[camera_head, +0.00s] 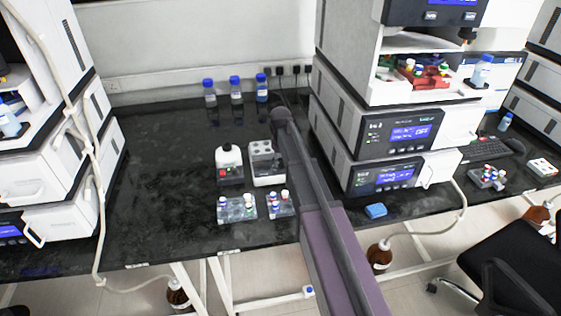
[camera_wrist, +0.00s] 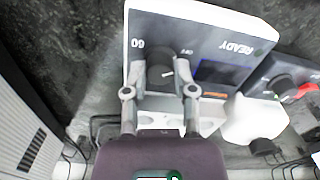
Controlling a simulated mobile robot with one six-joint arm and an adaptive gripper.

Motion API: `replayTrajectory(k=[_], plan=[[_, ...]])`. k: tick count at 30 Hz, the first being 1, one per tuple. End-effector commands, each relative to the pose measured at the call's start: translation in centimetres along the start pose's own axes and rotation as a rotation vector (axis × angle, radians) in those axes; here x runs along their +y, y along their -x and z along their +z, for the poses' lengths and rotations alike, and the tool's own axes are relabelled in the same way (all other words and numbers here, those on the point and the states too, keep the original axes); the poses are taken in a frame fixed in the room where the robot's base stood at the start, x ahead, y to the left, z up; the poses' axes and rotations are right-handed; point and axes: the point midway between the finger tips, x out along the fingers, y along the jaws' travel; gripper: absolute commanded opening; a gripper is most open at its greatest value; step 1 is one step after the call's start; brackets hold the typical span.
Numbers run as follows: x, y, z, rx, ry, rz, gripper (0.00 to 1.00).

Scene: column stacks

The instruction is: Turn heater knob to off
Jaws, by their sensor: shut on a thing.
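The heater (camera_wrist: 205,30) fills the upper middle of the wrist view, upside down, with a dark front panel. Its panel reads READY, with the marks 60 and OFF near the round dark knob (camera_wrist: 161,70). My gripper (camera_wrist: 163,76) is shut on this knob, one finger on each side of it. A small white line shows on the knob, but its exact setting is hard to tell. In the head view the heater is the light grey block with round holes (camera_head: 262,152). My arm covers its right side, and the fingers and knob are hidden there.
A white device (camera_head: 229,162) with a red button stands just left of the heater. Vial racks (camera_head: 237,208) stand in front, and blue-capped bottles (camera_head: 236,91) behind. Stacked instruments (camera_head: 395,130) rise to the right. The black bench (camera_head: 160,170) is clear on the left.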

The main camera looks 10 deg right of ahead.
Motion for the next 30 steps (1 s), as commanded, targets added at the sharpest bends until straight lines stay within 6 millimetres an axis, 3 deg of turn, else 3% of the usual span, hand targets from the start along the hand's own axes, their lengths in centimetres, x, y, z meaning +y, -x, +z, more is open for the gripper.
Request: replayTrajectory(k=[16, 17, 20, 30], plan=[[-0.09, -0.05, 0.33, -0.007, 0.039, -0.002, 0.00], [-0.09, -0.05, 0.33, -0.007, 0.039, -0.002, 0.38], [-0.09, -0.05, 0.29, -0.006, 0.038, -0.002, 0.68], [-0.03, -0.02, 0.11, -0.002, 0.037, -0.001, 0.69]])
